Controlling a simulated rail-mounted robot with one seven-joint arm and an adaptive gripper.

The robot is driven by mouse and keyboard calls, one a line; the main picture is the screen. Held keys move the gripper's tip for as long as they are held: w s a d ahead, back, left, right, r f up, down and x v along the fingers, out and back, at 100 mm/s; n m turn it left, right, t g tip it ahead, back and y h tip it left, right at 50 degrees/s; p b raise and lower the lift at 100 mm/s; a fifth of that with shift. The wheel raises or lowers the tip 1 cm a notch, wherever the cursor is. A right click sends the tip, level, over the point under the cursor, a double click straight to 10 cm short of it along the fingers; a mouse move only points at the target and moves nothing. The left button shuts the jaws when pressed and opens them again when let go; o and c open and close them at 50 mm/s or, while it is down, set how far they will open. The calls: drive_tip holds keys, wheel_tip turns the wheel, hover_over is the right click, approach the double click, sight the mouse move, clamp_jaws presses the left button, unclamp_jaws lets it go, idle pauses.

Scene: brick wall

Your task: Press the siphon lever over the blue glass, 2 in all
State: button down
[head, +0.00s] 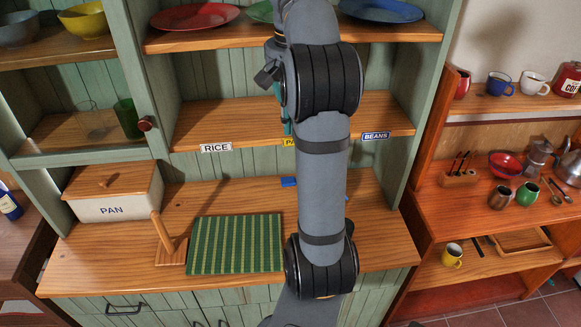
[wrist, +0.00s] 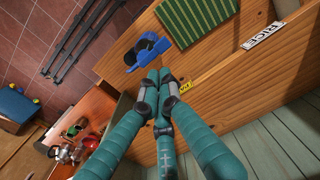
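A blue object with dark round parts (wrist: 150,52) stands on the counter just beyond my fingertips in the wrist view. I cannot tell the siphon, its lever and the blue glass apart in it. In the head view only a blue bit (head: 289,182) shows on the counter beside my arm, which hides the rest. My gripper (wrist: 158,77) has teal fingers whose tips come together, with nothing visible between them. The tips overlap the lower edge of the blue object in the wrist view; I cannot tell whether they touch it. In the head view my gripper is mostly hidden behind my arm.
A green striped mat (head: 236,244) and a wooden stand (head: 168,245) lie on the counter, with the PAN bread box (head: 113,194) behind left. A shelf edge with RICE (head: 216,148) and BEANS (head: 376,136) labels overhangs the counter. A side shelf at right holds mugs and a kettle (head: 570,165).

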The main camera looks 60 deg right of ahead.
wheel_tip(320, 180, down, 14)
drive_tip(key=b, duration=0.3)
idle(0.3)
drive_tip(key=shift+f, duration=0.1)
